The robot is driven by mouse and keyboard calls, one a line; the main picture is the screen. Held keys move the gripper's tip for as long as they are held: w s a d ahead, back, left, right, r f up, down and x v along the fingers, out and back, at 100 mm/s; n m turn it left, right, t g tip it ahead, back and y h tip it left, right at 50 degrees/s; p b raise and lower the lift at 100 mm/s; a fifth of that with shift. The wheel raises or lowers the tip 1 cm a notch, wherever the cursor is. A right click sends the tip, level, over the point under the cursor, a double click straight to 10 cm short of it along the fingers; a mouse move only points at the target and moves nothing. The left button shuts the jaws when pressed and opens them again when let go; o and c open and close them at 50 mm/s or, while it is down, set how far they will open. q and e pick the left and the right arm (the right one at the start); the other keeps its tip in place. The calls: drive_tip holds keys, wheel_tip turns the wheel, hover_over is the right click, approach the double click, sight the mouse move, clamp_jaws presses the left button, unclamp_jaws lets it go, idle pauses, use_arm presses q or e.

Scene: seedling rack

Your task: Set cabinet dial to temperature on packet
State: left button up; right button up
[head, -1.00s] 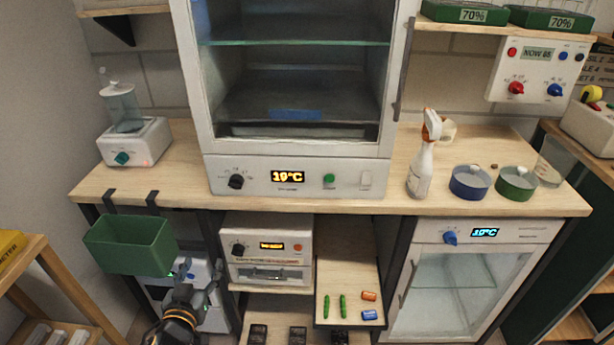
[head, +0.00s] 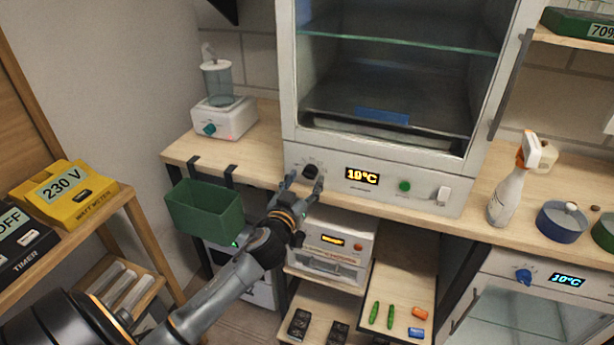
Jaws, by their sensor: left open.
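The cabinet (head: 300,100) stands on the wooden bench. Its black dial (head: 311,172) is at the left of its front panel, and the amber display (head: 362,176) reads what looks like 19°C. A green button (head: 404,186) and a white switch (head: 443,196) sit to the right. My left gripper (head: 303,187) is open just in front of and slightly below the dial, with its fingers pointing up at it; I cannot tell whether they touch it. My right gripper is not in view. No seed packet can be made out.
A green bin (head: 205,210) hangs on the bench front, left of my left gripper. A spray bottle (head: 507,190) and a blue round dish (head: 561,222) stand right of the cabinet. A small oven (head: 335,245) sits below. A yellow watt meter (head: 70,193) is at far left.

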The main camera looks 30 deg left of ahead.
use_arm(q)
drive_tip(key=shift+x, duration=0.8)
drive_tip(key=c, duration=1.1)
drive_tip(key=shift+c, duration=0.2)
